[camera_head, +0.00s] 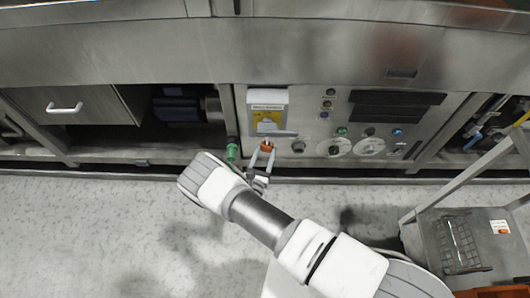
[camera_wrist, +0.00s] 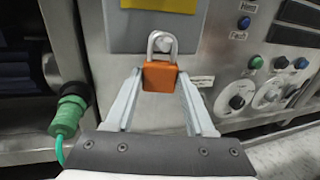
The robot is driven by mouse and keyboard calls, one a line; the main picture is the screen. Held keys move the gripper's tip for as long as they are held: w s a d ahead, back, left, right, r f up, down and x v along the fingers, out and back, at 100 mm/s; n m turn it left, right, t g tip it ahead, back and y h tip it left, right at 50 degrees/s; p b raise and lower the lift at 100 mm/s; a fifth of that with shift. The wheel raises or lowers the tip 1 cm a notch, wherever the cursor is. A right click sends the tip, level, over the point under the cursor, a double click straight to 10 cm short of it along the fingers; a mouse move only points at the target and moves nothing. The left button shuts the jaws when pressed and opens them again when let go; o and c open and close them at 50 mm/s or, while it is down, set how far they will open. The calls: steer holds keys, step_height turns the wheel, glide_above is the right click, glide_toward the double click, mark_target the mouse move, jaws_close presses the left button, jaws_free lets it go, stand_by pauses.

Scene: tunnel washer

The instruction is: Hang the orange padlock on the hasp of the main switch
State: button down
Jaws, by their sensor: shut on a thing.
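The orange padlock (camera_wrist: 160,77) is upright between the fingertips of my gripper (camera_wrist: 160,84), its grey shackle (camera_wrist: 162,44) pointing up. My gripper is shut on the padlock's body. In the head view the padlock (camera_head: 267,146) shows small at the tips of my gripper (camera_head: 262,156), just below the main switch. The main switch (camera_head: 267,112) is a grey box with a yellow plate on the washer's front panel. In the wrist view its lower part (camera_wrist: 118,38) is behind the shackle. I cannot make out the hasp, nor whether the shackle touches anything.
A green connector (camera_wrist: 66,116) with a cable sticks out left of my gripper. Knobs and buttons (camera_head: 340,148) sit on the panel to the right. A cart (camera_head: 440,217) with a wire basket stands at the right. The floor at the left (camera_head: 90,230) is clear.

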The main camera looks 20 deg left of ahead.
steer(key=shift+c, duration=0.9)
jaws_free()
steer(key=shift+s, duration=0.15)
steer(key=s+p, duration=0.2)
steer(key=s, duration=1.5)
steer(key=shift+a+p, duration=0.15)
steer(key=shift+p, duration=0.2)
